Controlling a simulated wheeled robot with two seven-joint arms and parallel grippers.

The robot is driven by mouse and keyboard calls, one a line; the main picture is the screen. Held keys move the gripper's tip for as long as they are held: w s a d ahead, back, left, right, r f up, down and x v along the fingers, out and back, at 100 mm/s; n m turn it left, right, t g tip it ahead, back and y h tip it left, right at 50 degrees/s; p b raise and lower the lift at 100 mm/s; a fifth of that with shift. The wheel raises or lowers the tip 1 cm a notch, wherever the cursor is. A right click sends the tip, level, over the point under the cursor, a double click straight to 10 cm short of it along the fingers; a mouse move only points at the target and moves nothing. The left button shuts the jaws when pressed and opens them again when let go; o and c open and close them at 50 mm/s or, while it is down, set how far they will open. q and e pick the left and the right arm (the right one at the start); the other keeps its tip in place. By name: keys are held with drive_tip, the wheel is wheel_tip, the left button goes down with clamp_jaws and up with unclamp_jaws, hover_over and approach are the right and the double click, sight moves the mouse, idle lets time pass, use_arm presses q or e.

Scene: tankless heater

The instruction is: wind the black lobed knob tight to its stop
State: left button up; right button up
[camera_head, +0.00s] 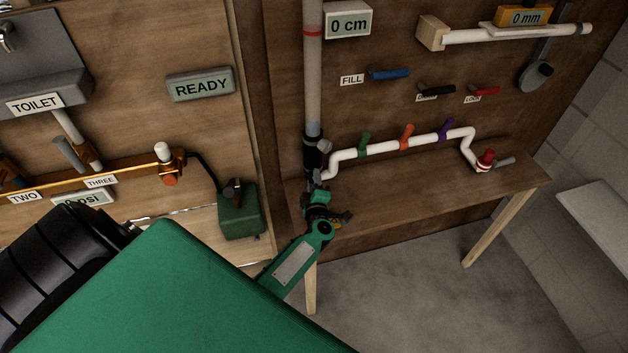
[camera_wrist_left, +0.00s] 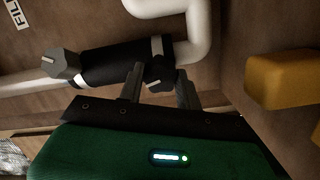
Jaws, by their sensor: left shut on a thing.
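The black lobed knob (camera_wrist_left: 160,76) sits on the black fitting (camera_wrist_left: 112,62) of the pipe in the left wrist view, between my left fingertips. My left gripper (camera_wrist_left: 160,88) is shut on it, with one finger on each side. In the head view, my left gripper (camera_head: 317,184) reaches up to the lower end of the black fitting (camera_head: 312,150), and the lobed knob is largely hidden there. How far the knob is wound cannot be told.
A grey knob (camera_head: 325,146) sits on the same fitting, close to my gripper. A white pipe (camera_head: 385,147) with coloured handles runs right above the wooden bench (camera_head: 420,195). A green box (camera_head: 240,212) stands to the left.

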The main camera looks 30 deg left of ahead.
use_arm(q)
drive_tip(key=o, duration=1)
drive_tip(key=b+v, duration=0.3)
drive_tip(key=v, duration=1.1)
drive_tip(key=shift+w, duration=0.1)
